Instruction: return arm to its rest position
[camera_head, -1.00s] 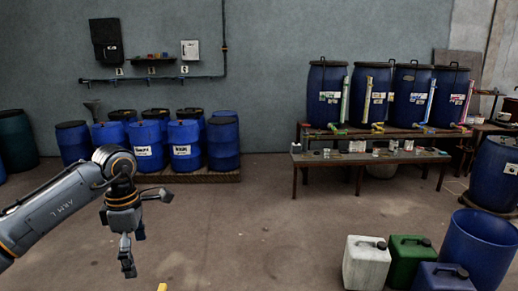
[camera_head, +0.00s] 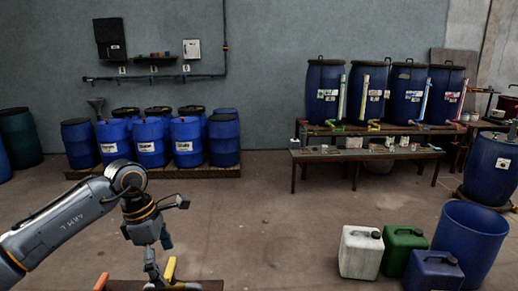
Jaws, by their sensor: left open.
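My left arm comes in from the lower left. Its gripper (camera_head: 160,262) hangs with the fingers pointing down and is open. I see nothing held between the fingers. The gripper is in front of and above the edge of a brown surface (camera_head: 205,285) at the bottom of the view, with orange and yellow pieces beside it. The lower fingertips are partly hard to make out against that surface. My right gripper is not in view.
Blue drums (camera_head: 150,140) stand on a low pallet (camera_head: 200,172) at the back left. Vats (camera_head: 408,95) with coloured tubes stand on a rack above a bench (camera_head: 320,157). A white canister (camera_head: 360,252), green canister (camera_head: 400,248), blue canister (camera_head: 432,270) and open blue tub (camera_head: 468,240) stand at right. The middle floor is clear.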

